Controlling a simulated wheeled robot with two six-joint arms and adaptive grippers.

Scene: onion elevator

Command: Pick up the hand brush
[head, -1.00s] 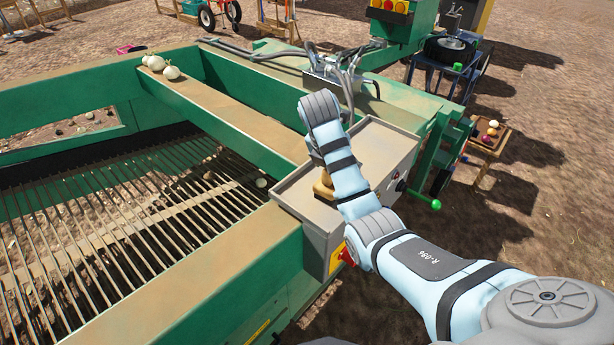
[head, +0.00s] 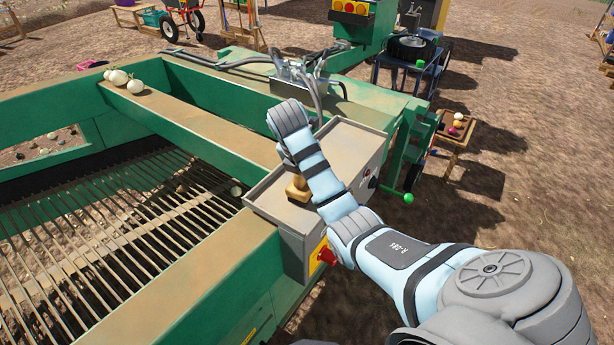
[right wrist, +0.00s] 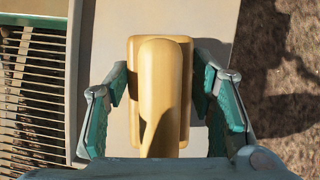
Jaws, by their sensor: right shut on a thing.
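The hand brush (head: 297,188) is a tan wooden block with a handle on the grey tray top of the control box (head: 343,146). In the right wrist view the brush (right wrist: 160,85) lies between the two teal-padded fingers of my right gripper (right wrist: 160,95), which is shut on it. In the head view my right arm reaches over the box and hides part of the brush and the gripper. I cannot tell whether the brush is lifted off the tray. My left gripper is not in view.
The tray has a raised rim. A green machine frame (head: 205,130) with a bar grate (head: 110,235) lies to the left. White onions (head: 119,78) sit on the frame. A red button (head: 326,256) is on the box front. A small wooden table (head: 455,135) stands at right.

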